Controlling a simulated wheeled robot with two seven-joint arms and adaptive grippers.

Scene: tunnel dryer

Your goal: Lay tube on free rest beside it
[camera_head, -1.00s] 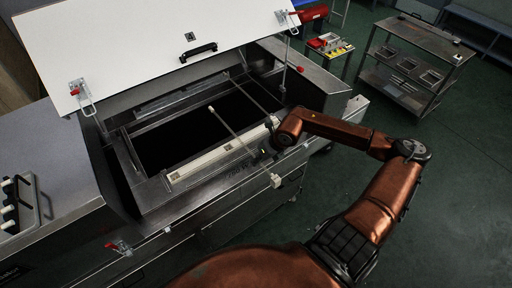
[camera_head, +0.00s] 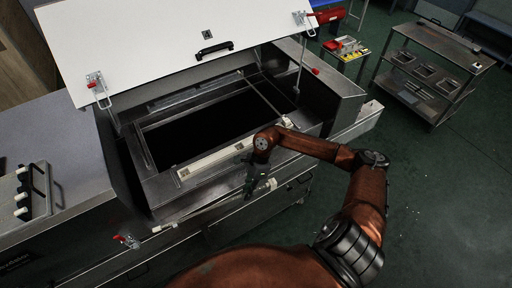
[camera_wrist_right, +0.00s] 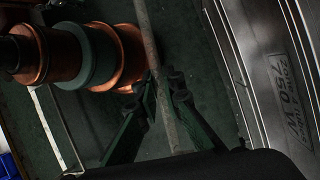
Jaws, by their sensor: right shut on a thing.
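A thin pale tube (camera_head: 205,210) with light end pieces is held along the front of the dryer, slanting from lower left to upper right. My right gripper (camera_head: 250,187) is shut on it near its right end. In the right wrist view the tube (camera_wrist_right: 152,50) runs between the two fingers (camera_wrist_right: 163,85). A dark bracket with several white rounded pieces (camera_head: 22,197) stands on the grey cabinet top at the far left. It may be the rest, but I cannot tell which place is free. My left gripper is out of view.
The dryer's white lid (camera_head: 180,45) stands raised above the dark opening. A pale rail (camera_head: 212,159) lines the opening's front edge. The grey cabinet top (camera_head: 70,135) has bare room. A metal cart (camera_head: 432,65) stands at the back right.

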